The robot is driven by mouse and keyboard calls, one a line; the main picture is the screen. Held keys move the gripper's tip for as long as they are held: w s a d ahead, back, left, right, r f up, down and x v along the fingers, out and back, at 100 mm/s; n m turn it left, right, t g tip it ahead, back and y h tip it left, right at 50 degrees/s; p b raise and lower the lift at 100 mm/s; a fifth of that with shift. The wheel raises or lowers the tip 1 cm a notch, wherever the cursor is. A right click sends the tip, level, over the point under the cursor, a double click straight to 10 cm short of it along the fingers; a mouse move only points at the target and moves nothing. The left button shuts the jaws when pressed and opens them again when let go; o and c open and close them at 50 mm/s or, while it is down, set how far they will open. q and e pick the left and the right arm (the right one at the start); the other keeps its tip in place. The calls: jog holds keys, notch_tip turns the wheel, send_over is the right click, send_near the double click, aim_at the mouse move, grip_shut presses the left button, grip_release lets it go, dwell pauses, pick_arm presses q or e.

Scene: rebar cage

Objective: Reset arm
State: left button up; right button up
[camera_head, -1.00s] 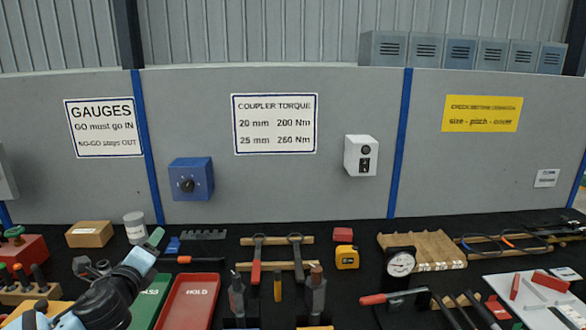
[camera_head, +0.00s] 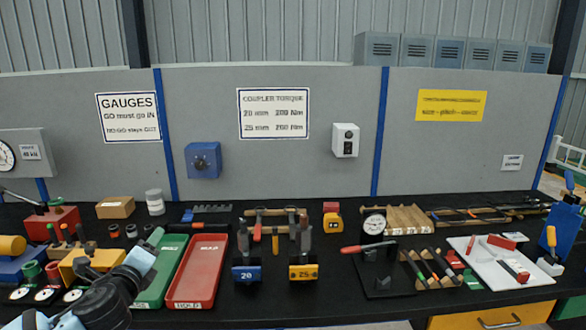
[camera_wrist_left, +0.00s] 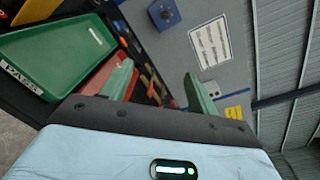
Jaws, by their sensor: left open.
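My left arm comes in from the lower left of the head view, over the left part of the bench. Its gripper (camera_head: 152,240) shows a green fingertip beside the green tray (camera_head: 153,296). In the left wrist view the gripper (camera_wrist_left: 159,72) has its two green fingers spread wide, with nothing between them. The green tray, labelled PASS, also shows in that view (camera_wrist_left: 55,50), left of the fingers. The red HOLD tray (camera_head: 197,272) lies right of it and is partly behind a finger in the wrist view. My right arm is out of sight.
Blocks marked 20 (camera_head: 247,273) and 25 (camera_head: 303,272) stand mid-bench with tools. A grey panel (camera_head: 250,100) rises behind. Bare black bench lies along the front.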

pick_arm(q)
jog(key=s+d+f+n+g+h, duration=0.1)
jog(key=s+d+f+n+g, duration=0.15)
jog(key=s+d+f, duration=0.4)
jog(key=s+d+f+n+g+h, duration=0.15)
jog(key=s+f+n, duration=0.25)
jog(key=f, duration=0.6)
jog(key=s+d+f+n+g+h, duration=0.1)
jog(key=s+d+f+n+h, duration=0.1)
jog(key=s+d+f+n, duration=0.45)
jog(key=s+a+f+n+g, duration=0.1)
jog(key=s+f+n, duration=0.4)
jog(key=s, duration=0.6)
jog(key=s+a+f+n+g+y, duration=0.1)
jog(key=s+f+n, duration=0.4)
jog(key=s+f, duration=0.4)
jog(key=shift+s+a+f+g, duration=0.15)
jog(key=shift+s+a+g, duration=0.25)
jog(key=shift+s, duration=0.65)
